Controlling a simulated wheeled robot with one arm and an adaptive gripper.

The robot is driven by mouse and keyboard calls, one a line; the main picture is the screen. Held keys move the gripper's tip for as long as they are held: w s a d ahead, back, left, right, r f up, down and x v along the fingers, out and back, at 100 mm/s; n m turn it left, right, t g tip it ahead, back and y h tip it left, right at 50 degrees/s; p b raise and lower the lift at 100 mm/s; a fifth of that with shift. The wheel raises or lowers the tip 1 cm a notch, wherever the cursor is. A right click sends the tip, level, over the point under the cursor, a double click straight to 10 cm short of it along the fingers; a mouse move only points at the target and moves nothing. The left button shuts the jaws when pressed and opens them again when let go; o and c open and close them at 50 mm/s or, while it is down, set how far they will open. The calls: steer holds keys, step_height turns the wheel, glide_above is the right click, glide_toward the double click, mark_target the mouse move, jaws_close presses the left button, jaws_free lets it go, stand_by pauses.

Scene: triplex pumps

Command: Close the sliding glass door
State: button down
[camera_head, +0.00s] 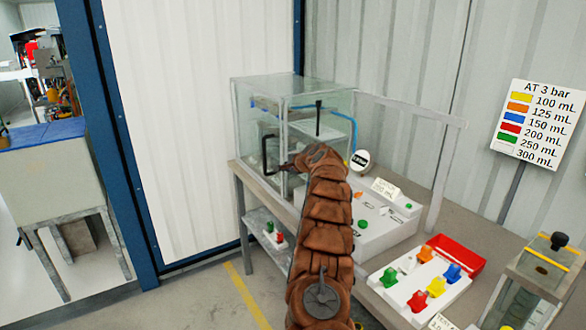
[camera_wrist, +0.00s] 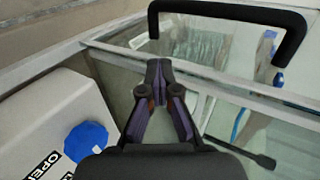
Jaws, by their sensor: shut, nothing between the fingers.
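The glass cabinet (camera_head: 318,100) stands on the bench in front of me, with clear walls and a pale metal frame. A black bar handle (camera_head: 265,153) shows at its front left; in the wrist view the handle (camera_wrist: 230,10) crosses the top. The door pane is see-through, and I cannot tell how far it stands open. My gripper (camera_head: 285,167) is at the cabinet's front, close to the handle's lower end. In the wrist view my gripper (camera_wrist: 158,68) is shut and empty, its tips near the metal frame rail (camera_wrist: 190,68) and apart from the handle. My arm hides part of the cabinet's front.
A white box with a blue button (camera_wrist: 87,140) and an "OPEN" label is left of my gripper in the wrist view. A tray of coloured pieces (camera_head: 425,285), a red tray (camera_head: 458,255) and a glass case (camera_head: 530,290) stand right of my arm. A pale upright frame (camera_head: 445,180) rises behind.

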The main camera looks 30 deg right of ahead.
steer(key=shift+w, duration=0.15)
stand_by(0.3)
steer(key=shift+f, duration=0.15)
steer(key=f+b+v, duration=0.1)
steer(key=b+v, duration=0.4)
steer(key=v, duration=0.8)
steer(key=shift+s+b, duration=0.35)
steer(key=shift+s, duration=0.35)
